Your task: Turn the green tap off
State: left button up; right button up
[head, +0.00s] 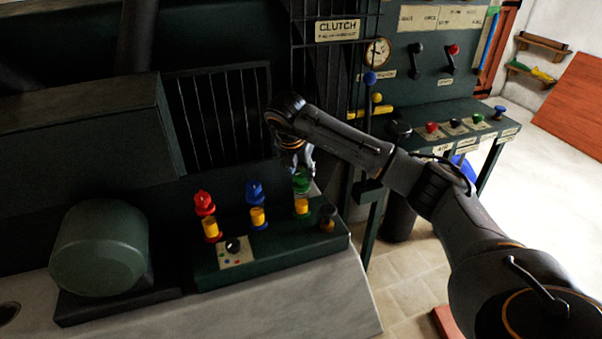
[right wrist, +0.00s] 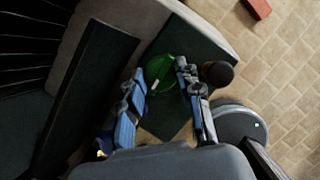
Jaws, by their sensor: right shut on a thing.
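The green tap (head: 302,183) stands on a dark green panel box (head: 275,265), at the right end of a row with a red tap (head: 204,203) and a blue tap (head: 255,193). A yellow section shows below its green top. My right gripper (head: 300,160) reaches down to it from above. In the right wrist view the green tap (right wrist: 158,72) lies between the two blue-padded fingers of my right gripper (right wrist: 161,80), which is shut on it. The fingers hide part of its sides. My left gripper is not in view.
A barred grille (head: 220,115) rises behind. A lever console (head: 450,115) stands at the back right.

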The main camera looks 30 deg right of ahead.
jog(key=shift+m, duration=0.6)
jog(key=o, duration=1.2)
jog(key=shift+c, duration=0.2)
jog(key=shift+r, duration=0.1)
jog(key=v, duration=1.1)
jog(key=shift+w+a+r, duration=0.15)
jog(key=shift+a+r, duration=0.15)
jog(key=shift+r, duration=0.1)
jog(key=shift+g, duration=0.3)
